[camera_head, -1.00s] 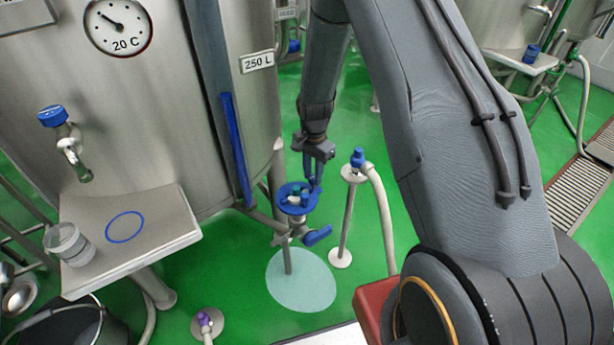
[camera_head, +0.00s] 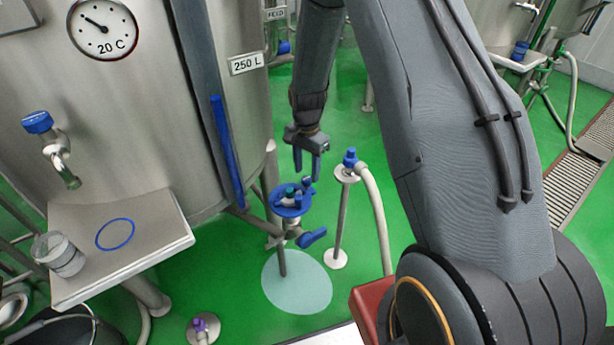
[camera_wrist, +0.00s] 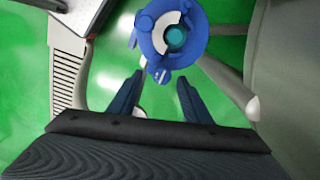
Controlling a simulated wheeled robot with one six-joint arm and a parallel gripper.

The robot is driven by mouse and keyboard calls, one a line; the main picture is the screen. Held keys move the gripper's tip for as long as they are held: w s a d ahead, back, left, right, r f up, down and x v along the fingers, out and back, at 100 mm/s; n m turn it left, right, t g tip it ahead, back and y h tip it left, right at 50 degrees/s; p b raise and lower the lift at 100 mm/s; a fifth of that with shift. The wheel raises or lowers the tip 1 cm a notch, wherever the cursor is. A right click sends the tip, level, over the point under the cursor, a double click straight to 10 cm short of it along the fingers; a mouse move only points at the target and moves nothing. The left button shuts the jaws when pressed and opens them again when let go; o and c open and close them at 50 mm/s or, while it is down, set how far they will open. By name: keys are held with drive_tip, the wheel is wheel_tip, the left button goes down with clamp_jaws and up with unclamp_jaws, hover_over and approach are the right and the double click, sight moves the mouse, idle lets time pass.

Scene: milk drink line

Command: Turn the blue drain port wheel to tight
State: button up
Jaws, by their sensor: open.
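The blue drain port wheel (camera_head: 291,201) sits on top of a metal valve post beside the tank, with a blue lever handle (camera_head: 313,237) below it. It also shows in the wrist view (camera_wrist: 166,38), with a light arc and a teal centre. My gripper (camera_head: 308,176) is open and empty, pointing down just above the wheel and apart from it. In the wrist view my two fingers (camera_wrist: 157,100) are spread, with the wheel beyond their tips. Markings on the wheel are too small to read.
A post with a blue-capped fitting (camera_head: 349,158) and pale hose stands close at right. The tank (camera_head: 120,110) is at left. A metal shelf (camera_head: 150,215) with a clear jar (camera_head: 60,255) juts out at left. A red box (camera_head: 372,305) stands at front.

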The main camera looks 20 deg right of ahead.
sight(308, 180)
drive_tip(key=shift+d+r, duration=0.1)
drive_tip(key=shift+r, duration=2.25)
drive_tip(key=shift+s, duration=0.1)
drive_tip(key=s+a+r+n, duration=0.1)
drive_tip(key=s+r+n, duration=0.4)
drive_tip(key=s, duration=0.7)
drive_tip(key=s+r+n, duration=0.6)
drive_tip(key=s+r, duration=0.4)
drive_tip(key=s, duration=0.2)
drive_tip(key=shift+s+a+n, duration=0.15)
drive_tip(key=shift+a+n, duration=0.15)
drive_tip(key=shift+a, duration=0.05)
